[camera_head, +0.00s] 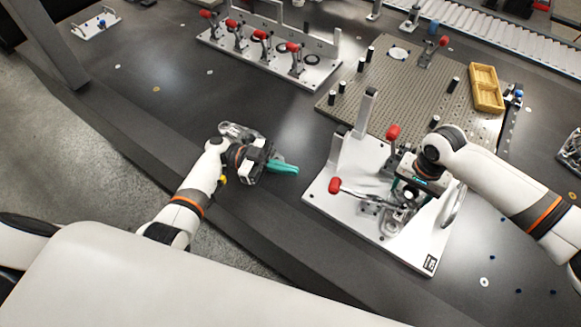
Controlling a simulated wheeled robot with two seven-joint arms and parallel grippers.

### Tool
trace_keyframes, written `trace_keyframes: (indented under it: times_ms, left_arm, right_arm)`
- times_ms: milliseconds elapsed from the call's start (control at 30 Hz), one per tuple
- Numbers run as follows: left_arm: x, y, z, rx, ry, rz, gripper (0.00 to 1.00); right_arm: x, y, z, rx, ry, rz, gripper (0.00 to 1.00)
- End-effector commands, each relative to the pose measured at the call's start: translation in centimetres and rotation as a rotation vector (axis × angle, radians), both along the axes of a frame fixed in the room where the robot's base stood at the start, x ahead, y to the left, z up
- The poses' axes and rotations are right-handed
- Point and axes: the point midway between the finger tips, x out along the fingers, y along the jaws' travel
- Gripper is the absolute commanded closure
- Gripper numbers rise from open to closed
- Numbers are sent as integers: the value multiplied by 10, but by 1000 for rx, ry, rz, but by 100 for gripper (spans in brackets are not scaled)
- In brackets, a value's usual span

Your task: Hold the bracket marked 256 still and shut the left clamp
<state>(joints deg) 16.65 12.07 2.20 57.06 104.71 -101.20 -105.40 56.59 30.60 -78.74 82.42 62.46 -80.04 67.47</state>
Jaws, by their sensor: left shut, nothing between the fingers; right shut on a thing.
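A white fixture plate (318,200) stands on the dark table, right of centre. The left clamp (334,186) has a red handle that sticks out to the left, low over the plate. A second clamp (392,133) has a red handle pointing up. My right gripper (397,190) comes in from the right and is shut on the bracket (409,203) on the plate. The gripper partly hides the bracket, and I cannot read its marking. My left gripper (292,169), with teal fingers, is shut and empty, left of the plate and apart from the clamp.
A perforated plate (425,95) with black posts and a yellow bin (486,88) lies behind the fixture. A white rack (270,55) with several red-handled clamps stands at the back. Two upright posts (364,112) rise from the fixture.

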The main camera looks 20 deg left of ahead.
Motion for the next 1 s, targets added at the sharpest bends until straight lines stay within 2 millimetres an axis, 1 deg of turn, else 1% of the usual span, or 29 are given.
trace_keyframes:
  times_ms: [67,100,167,200,233,500,567,633,767,1000]
  left_arm:
    - [0,0,0,0,0,0,100]
    - [0,0,0,0,0,0,100]
    - [0,0,0,0,0,0,100]
    - [0,0,0,0,0,0,100]
    - [0,0,0,0,0,0,100]
    - [0,0,0,0,0,0,100]
    - [0,0,0,0,0,0,100]
    - [0,-1,1,0,0,0,100]
    - [0,0,2,0,0,0,100]
    - [0,-1,3,0,0,0,100]
  right_arm:
    - [0,-1,-2,-2,-2,0,74]
    - [0,-1,-1,-2,-2,0,27]
    - [0,-1,-1,-2,-2,0,17]
    - [0,-1,-1,-1,-1,0,11]
    - [0,0,-1,-1,-1,0,8]
    - [0,0,0,0,-1,0,8]
    - [0,0,3,1,-1,0,8]
    - [1,0,11,0,-2,0,8]
    - [1,0,34,2,-5,1,8]
    - [1,0,85,1,-4,1,8]
